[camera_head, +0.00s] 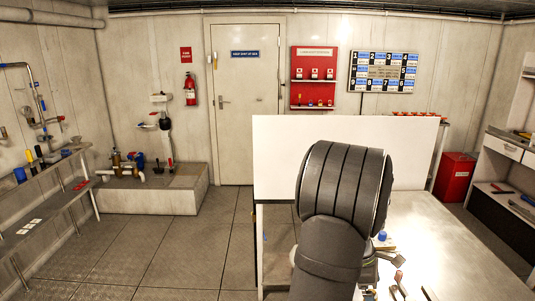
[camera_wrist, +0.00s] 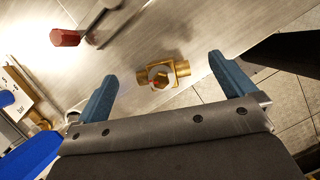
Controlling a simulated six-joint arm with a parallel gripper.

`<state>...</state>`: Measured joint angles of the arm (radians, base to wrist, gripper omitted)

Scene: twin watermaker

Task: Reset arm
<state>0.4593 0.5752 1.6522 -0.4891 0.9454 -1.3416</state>
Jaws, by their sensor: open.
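My gripper (camera_wrist: 168,86) shows in the wrist view with its two blue fingers wide apart and nothing between them. A brass fitting (camera_wrist: 182,69) with a round opening lies on the metal table beyond the fingertips, near the table's edge. In the head view, my dark arm link stands in front of the bench and hides my gripper and part of the bench top.
The metal bench (camera_head: 455,245) has a white panel (camera_head: 275,150) along its back. A red-capped tool (camera_wrist: 65,38) lies on the table, and a blue object (camera_wrist: 30,155) is at left. A red bin (camera_head: 455,177) stands behind right. The floor at left is clear.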

